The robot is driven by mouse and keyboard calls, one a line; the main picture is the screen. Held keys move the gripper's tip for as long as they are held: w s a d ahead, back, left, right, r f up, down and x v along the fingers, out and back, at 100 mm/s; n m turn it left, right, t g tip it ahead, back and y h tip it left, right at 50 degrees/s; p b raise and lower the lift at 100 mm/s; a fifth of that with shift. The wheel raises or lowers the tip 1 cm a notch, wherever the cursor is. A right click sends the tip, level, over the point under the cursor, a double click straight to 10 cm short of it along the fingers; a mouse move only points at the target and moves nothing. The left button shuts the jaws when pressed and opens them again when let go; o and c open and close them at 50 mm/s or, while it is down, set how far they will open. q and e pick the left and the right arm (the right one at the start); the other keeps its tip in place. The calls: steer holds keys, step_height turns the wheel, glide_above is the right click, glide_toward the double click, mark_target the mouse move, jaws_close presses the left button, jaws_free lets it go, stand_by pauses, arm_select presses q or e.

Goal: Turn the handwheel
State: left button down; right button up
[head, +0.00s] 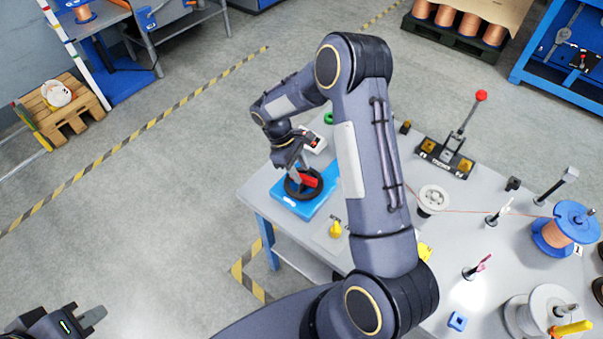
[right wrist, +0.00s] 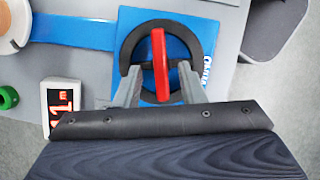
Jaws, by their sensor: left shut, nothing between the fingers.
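The handwheel is a black ring with a red crossbar (right wrist: 161,65) on a blue base plate (right wrist: 203,72). In the head view the handwheel (head: 303,184) sits at the left edge of the grey table, on its blue plate (head: 298,208). My right gripper (right wrist: 160,92) is open at the wheel, its grey fingers on either side of the red bar, with visible gaps between fingers and bar. In the head view my right gripper (head: 296,170) comes down over the wheel and partly hides it. My left gripper (head: 98,314) is shut and empty at the lower left, away from the table.
A small white box with a red display (head: 315,142) and a green ring (head: 328,118) lie behind the wheel. A yellow part (head: 336,229) is in front. A copper wire spool with blue flanges (head: 563,236) stands at the right. My right arm hides part of the table.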

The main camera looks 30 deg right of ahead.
steer(key=v, duration=0.5)
steer(key=shift+r+b, duration=0.1)
steer(key=shift+b, duration=0.3)
steer(key=shift+a+r, duration=0.1)
steer(key=shift+r, duration=0.2)
steer(key=shift+r, duration=0.2)
step_height(320, 180, up, 7)
steer(key=m+t+y, duration=0.2)
glide_above(301, 187)
steer(key=s+r+m+t+y, duration=0.2)
steer(key=s+r+m, duration=0.1)
steer(key=s+r, duration=0.45)
steer(key=s+a+r+m+t+y, duration=0.1)
steer(key=s+a+m+t, duration=0.3)
steer(key=s, duration=0.9)
steer(key=shift+s+a+t+y, duration=0.25)
steer(key=shift+a+t+y, duration=0.5)
steer(key=shift+a, duration=0.2)
